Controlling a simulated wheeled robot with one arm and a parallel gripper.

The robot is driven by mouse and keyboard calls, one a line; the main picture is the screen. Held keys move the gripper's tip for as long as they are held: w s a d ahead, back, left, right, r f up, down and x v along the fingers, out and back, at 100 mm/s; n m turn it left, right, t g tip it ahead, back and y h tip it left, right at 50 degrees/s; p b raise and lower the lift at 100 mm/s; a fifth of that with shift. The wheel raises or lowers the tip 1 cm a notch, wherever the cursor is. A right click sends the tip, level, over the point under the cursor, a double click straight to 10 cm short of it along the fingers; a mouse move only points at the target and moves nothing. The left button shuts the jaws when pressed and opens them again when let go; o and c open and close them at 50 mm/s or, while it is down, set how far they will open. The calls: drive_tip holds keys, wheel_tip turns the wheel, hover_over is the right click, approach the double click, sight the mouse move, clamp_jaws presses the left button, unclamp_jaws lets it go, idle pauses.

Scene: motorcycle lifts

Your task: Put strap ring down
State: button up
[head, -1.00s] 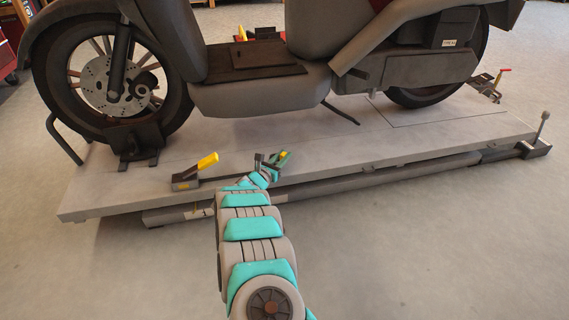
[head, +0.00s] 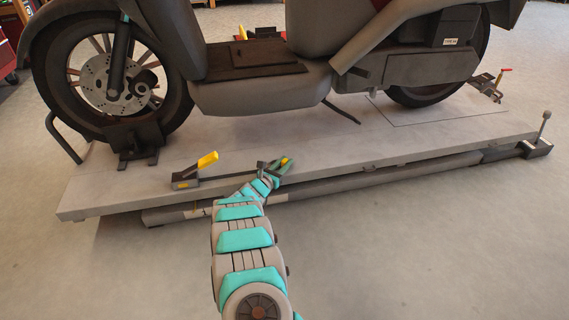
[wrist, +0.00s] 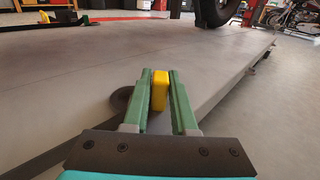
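My gripper (head: 282,165) is low over the near edge of the grey lift platform (head: 360,155). In the wrist view its two green fingers (wrist: 162,92) close on both sides of a yellow block (wrist: 159,88), which seems to be the tab of the strap ring. A dark round piece (wrist: 122,99), likely part of the ring, shows left of the fingers, partly hidden. In the head view the yellow tab (head: 285,160) shows at the fingertips. A dark strap (head: 228,174) runs from the yellow-handled ratchet (head: 186,178) toward my gripper. Contact between ring and platform cannot be told.
A grey motorcycle (head: 265,95) stands on the platform, its front wheel in a black chock (head: 132,142). Another ratchet with a red handle (head: 490,84) sits at the far right. The platform between gripper and motorcycle is mostly clear, as is the floor in front.

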drive_tip(key=o, duration=0.4)
drive_tip(key=shift+r, duration=0.1)
drive_tip(key=shift+r+p, duration=0.2)
drive_tip(key=shift+p, duration=0.15)
drive_tip(key=v, duration=1.2)
drive_tip(key=shift+f, duration=0.1)
